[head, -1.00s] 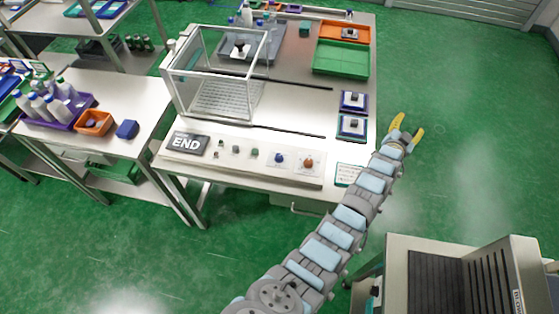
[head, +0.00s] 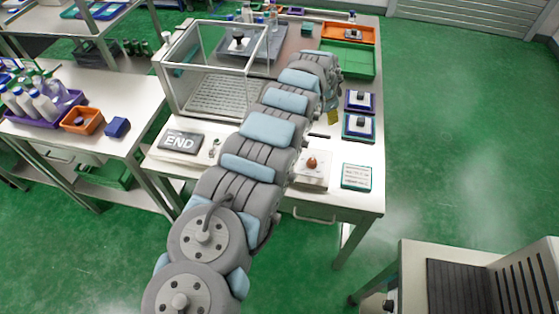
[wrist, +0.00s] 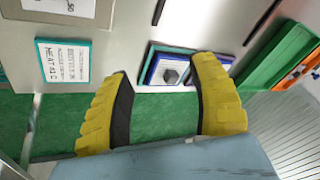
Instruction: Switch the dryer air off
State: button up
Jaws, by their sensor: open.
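The control panel (head: 312,182) on the bench front is mostly hidden behind my arm. On it I see a red knob (head: 312,163), a small metal toggle (head: 214,148) and the END sign (head: 181,141). The other controls are covered, and I cannot tell which one is the dryer air switch. My gripper (wrist: 163,68) is open and empty, with two yellow fingers over the bench's edge area in the wrist view. In the head view only a bit of yellow finger shows beyond my arm, left of the blue-framed pads.
A clear-walled box (head: 212,92) stands behind the panel. Two blue-framed pads (head: 358,128) and a teal-edged card (head: 356,176) lie on the right side; the card also shows in the wrist view (wrist: 62,60). Green (head: 347,60) and orange (head: 347,34) trays are at the back.

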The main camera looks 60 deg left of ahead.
jog(key=s+r+g+h+b, duration=0.2)
jog(key=s+g+b, duration=0.15)
jog(key=s, duration=1.35)
jog(key=shift+g, duration=0.25)
jog(key=f+b, duration=0.1)
jog(key=f, duration=1)
jog(key=f+b, duration=0.1)
jog(key=f, duration=0.5)
jog(key=shift+a+b, duration=0.3)
jog(key=shift+a, duration=0.1)
grip_shut()
